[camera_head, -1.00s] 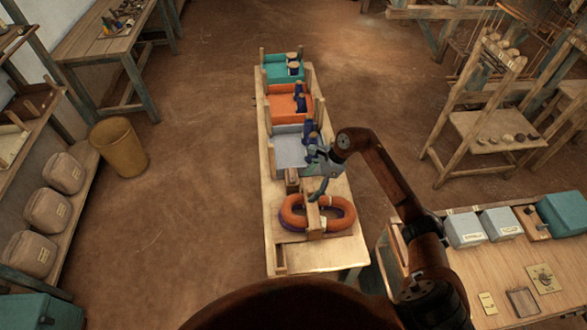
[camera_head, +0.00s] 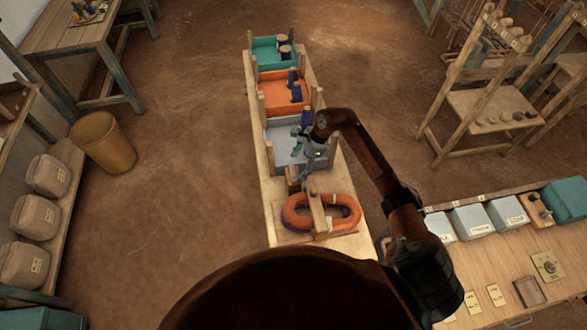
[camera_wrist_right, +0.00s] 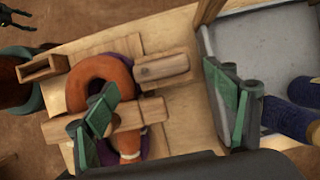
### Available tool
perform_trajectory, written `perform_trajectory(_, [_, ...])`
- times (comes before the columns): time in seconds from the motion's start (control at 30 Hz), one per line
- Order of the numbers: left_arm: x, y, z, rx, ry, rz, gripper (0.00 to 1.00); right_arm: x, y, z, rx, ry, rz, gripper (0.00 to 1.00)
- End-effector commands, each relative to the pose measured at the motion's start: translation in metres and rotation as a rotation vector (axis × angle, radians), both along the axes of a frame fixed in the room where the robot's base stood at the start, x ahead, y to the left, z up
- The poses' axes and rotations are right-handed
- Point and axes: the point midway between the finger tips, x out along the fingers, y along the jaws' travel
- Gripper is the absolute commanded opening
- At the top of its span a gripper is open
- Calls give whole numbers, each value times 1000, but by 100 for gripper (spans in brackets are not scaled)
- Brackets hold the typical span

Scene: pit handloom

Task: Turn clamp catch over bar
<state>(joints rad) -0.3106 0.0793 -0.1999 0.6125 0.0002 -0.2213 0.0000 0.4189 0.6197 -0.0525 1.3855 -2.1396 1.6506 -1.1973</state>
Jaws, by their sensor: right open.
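The wooden clamp bar (camera_head: 317,208) lies across an orange and purple yarn hank (camera_head: 293,212) on the narrow bench; the bar also shows in the right wrist view (camera_wrist_right: 145,113). A short wooden block (camera_wrist_right: 162,68), which looks like the catch, lies beside the bar's end, apart from it and roughly parallel. My right gripper (camera_head: 303,160) is open and empty, above the bench between the grey tray and the hank. In the right wrist view, one of its green fingers hides part of the bar. A dark gripper-like shape (camera_wrist_right: 30,22) at the upper left may be my left gripper.
The grey tray (camera_head: 281,153) with blue bobbins stands just behind the clamp, with orange (camera_head: 272,96) and teal (camera_head: 264,52) trays farther back. Upright posts edge the trays. A second bench (camera_head: 470,285) stands at the right. Open floor lies left of the narrow bench.

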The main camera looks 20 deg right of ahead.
Motion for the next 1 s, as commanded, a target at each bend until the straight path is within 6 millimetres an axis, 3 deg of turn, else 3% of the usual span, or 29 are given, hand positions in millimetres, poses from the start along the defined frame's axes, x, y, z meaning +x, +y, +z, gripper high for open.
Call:
perform_trajectory(0.13, [-3, 0, 5, 0, 4, 1, 53, 2, 9, -18, 4, 0, -1, 78])
perform_trajectory(0.3, [12, 0, 8, 0, -14, -3, 53, 4, 14, -30, 1, 0, 2, 78])
perform_trajectory(0.43, [26, -1, 9, -2, -33, -6, 53, 4, 15, -32, 0, -1, 4, 78])
perform_trajectory(0.6, [27, -1, 9, -2, -35, -7, 53, 5, 15, -32, 0, -1, 5, 78])
perform_trajectory(1.0, [11, 0, 8, 0, -14, -3, 53, 5, 16, -32, 0, -1, 5, 50])
